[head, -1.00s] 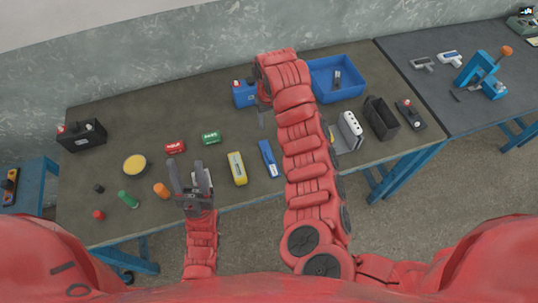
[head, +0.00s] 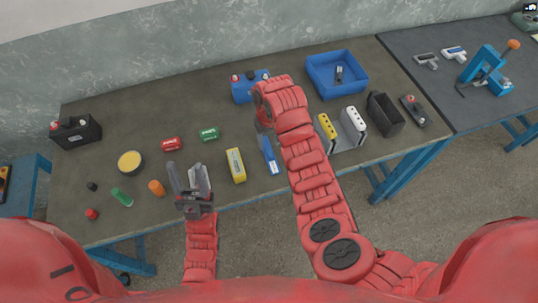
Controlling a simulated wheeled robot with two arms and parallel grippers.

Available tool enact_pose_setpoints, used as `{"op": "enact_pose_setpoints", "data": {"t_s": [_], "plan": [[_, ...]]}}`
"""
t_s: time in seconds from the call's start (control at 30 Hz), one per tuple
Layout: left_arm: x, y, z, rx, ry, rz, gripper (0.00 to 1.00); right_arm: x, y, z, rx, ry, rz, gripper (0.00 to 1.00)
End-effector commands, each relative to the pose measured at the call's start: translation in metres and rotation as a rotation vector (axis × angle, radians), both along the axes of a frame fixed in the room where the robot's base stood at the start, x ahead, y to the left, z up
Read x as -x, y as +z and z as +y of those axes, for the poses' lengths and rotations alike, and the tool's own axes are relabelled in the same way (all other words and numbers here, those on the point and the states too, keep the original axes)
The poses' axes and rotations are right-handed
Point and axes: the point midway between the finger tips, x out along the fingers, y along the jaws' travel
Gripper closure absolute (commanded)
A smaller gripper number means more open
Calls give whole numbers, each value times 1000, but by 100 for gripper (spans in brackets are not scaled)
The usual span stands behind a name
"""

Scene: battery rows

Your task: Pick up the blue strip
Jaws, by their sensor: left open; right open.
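The blue strip (head: 269,158) lies on the workbench just right of a yellow strip (head: 235,166). My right wrist is just above its far end, and my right gripper (head: 263,128) shows only as a dark sliver under that wrist. I see nothing held in it, and most of it is hidden. My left gripper (head: 184,176) is open near the bench's front edge, left of the yellow strip. A pale item shows beside its right finger, partly hidden.
A blue bin (head: 357,93) and a blue battery-like box (head: 242,91) stand at the back. Right of my arm are a holder with yellow and white strips (head: 353,120) and a black box (head: 386,118). Red (head: 171,143) and green (head: 209,134) blocks lie left.

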Motion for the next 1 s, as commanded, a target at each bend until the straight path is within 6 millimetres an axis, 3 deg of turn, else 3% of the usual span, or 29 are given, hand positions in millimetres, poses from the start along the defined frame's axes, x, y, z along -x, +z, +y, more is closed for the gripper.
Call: {"op": "enact_pose_setpoints", "data": {"t_s": [0.3,0.5,0.83,0.87,1.0], "plan": [[0,26,0,0,0,0,50,2,-28,0,3,-1,5,45],[0,29,0,0,0,0,50,0,-46,1,-1,-1,0,45],[0,29,0,0,0,0,50,0,-51,0,1,1,0,45],[0,29,0,0,0,0,50,1,-51,0,1,1,0,47],[0,29,0,0,0,0,50,0,-51,0,0,0,0,72]]}}
